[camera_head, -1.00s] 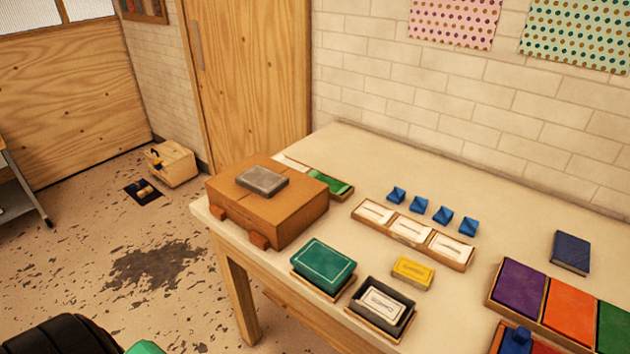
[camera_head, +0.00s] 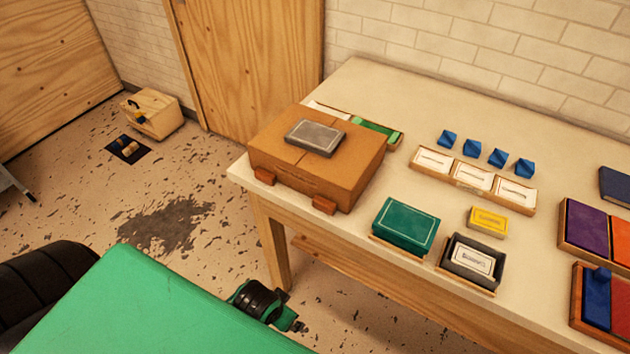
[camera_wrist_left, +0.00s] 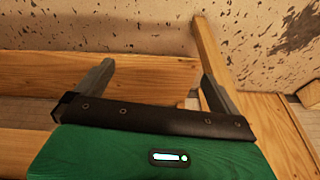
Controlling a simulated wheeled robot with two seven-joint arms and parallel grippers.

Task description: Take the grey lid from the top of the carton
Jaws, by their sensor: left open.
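The grey lid (camera_head: 315,137) lies flat on top of the brown carton (camera_head: 278,166), which stands at the table's left end. My left gripper (camera_wrist_left: 158,76) shows in the left wrist view with its two fingers apart and nothing between them. Wooden planks and the speckled floor lie beyond the fingers; neither lid nor carton shows there. In the head view my green left arm comes in at the bottom left, low in front of the table and well apart from the lid. My right gripper is in neither view.
A tray with a green item (camera_head: 376,131) sits right behind the carton. A green box (camera_head: 405,224), a dark tray with a white box (camera_head: 472,258) and a yellow box (camera_head: 487,220) stand to its right. The tabletop behind (camera_head: 400,95) is clear.

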